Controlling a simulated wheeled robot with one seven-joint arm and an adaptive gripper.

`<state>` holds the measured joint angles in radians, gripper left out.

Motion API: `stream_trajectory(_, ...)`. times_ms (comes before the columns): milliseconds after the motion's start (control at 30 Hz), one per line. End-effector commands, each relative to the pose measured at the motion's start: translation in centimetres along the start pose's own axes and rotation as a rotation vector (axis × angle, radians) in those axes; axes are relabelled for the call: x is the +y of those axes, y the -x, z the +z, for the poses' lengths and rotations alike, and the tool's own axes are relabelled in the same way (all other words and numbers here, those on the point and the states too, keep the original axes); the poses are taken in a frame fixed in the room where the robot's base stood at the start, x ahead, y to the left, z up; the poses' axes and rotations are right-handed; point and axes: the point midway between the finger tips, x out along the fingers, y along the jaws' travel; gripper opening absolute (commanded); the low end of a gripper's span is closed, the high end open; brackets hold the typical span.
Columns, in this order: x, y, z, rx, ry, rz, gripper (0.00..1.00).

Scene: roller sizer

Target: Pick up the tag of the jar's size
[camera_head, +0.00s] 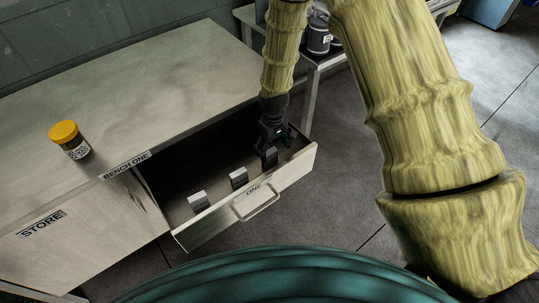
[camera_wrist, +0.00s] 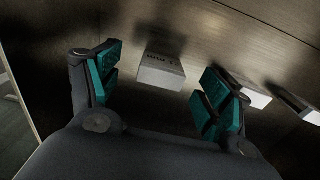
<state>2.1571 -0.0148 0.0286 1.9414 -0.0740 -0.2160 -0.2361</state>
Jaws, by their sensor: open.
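Three pale block-like tags lie in the open drawer: a left tag (camera_head: 198,201), a middle tag (camera_head: 238,178) and a right tag (camera_head: 270,157). My gripper (camera_head: 273,138) is low in the drawer's right end, just above the right tag. In the wrist view my gripper (camera_wrist: 160,84) is open, with a tag (camera_wrist: 161,71) between and beyond its teal fingertips, apart from them. Two more tags show at the right, one partly behind a finger. Their markings are too small to read.
The open drawer (camera_head: 291,169) is labelled ONE and has a handle on its front. Its walls surround my gripper closely at the right end. A bench (camera_head: 120,75) labelled BENCH ONE has a STORE panel below. A dark canister (camera_head: 319,37) stands on a side table behind.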

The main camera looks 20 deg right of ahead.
Motion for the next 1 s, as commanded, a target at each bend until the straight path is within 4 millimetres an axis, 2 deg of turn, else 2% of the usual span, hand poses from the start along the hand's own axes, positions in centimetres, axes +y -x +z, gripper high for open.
stream_trajectory(400,-0.5,-3.8,-0.2,-0.001,0.0,-0.001,0.79)
stream_trajectory(733,-0.5,-4.2,-0.3,0.0,0.0,0.0,0.79)
stream_trajectory(767,-0.5,-4.2,-0.3,0.0,0.0,0.0,0.75)
stream_trajectory(967,-0.5,-4.2,-0.3,0.0,0.0,0.0,0.39)
stream_trajectory(1000,-0.5,-4.2,-0.3,0.0,0.0,0.0,0.36)
